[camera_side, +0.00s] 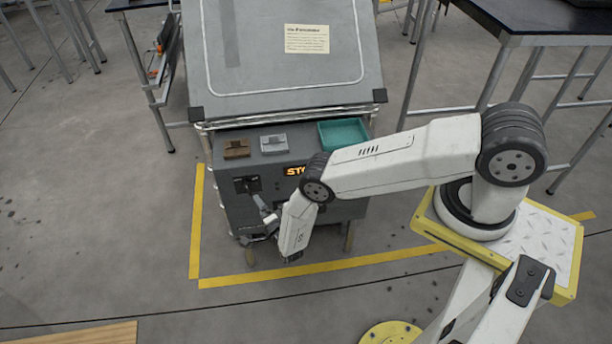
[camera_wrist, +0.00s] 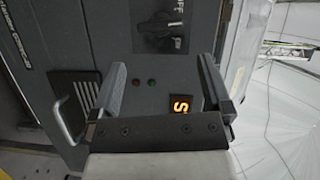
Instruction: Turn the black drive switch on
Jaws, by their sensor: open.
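The black drive switch (camera_wrist: 160,28) shows at the top of the wrist view, on the dark front panel of the machine. White lettering, partly readable as "FF", stands beside it. In the side view the switch (camera_side: 247,184) is on the left of the machine's front. My gripper (camera_wrist: 160,66) is open, with its two fingers apart and nothing between them. The switch lies beyond the fingertips, roughly in line with the gap, and seems untouched. In the side view my gripper is low in front of the panel, below the switch, and partly hidden by my wrist.
An orange display (camera_side: 296,170) reads "STO", partly covered by my arm. Red and green lamps (camera_wrist: 137,82) sit between the fingers. A metal handle (camera_wrist: 62,120) juts out on the left. A teal tray (camera_side: 343,134) and two small blocks sit on the machine's ledge. Yellow tape marks the floor.

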